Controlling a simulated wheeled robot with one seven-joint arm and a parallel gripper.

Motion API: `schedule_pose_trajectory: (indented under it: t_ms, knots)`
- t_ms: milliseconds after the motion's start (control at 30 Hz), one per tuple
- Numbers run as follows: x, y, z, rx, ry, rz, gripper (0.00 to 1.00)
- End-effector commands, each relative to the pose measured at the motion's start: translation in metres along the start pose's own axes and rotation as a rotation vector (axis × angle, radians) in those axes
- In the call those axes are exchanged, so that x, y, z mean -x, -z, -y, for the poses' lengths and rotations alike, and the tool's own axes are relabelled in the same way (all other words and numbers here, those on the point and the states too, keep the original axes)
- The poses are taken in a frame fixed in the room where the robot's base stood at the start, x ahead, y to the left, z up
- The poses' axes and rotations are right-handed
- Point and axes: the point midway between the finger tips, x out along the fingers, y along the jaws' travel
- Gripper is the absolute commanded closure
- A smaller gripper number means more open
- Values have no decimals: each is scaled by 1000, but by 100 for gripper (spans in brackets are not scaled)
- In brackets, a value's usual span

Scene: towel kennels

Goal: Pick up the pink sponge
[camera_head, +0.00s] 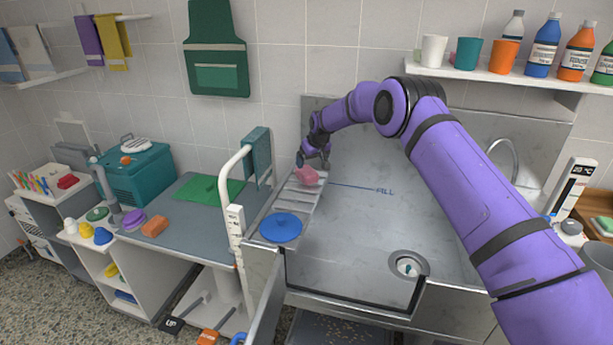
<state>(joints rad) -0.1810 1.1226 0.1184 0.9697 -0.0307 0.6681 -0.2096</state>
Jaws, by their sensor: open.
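The pink sponge (306,175) lies on the slatted metal rack at the left side of the steel sink, near its back end. My gripper (313,162) is just above and behind the sponge, pointing down, with its jaws open. The fingertips are small and dark here, and I cannot tell whether they touch the sponge. The lower part of the sponge shows clearly; its far top edge is partly hidden by the gripper.
A blue round lid (281,227) lies at the front of the slatted rack (296,198). Bottles and cups line the shelf (490,77). The sink basin (350,235) is mostly clear.

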Motion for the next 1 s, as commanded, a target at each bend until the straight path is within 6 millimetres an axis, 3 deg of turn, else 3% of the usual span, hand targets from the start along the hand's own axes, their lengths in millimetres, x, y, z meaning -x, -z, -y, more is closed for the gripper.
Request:
schedule_pose_trajectory:
  t_ms: [200, 467, 800, 1000]
  knots:
    - [-28, 0, 0, 0, 0, 1, 4]
    - [-41, 0, 0, 0, 0, 1, 4]
    - [-78, 3, -1, 1, 0, 0, 4]
    - [-86, 3, -1, 1, 0, 1, 4]
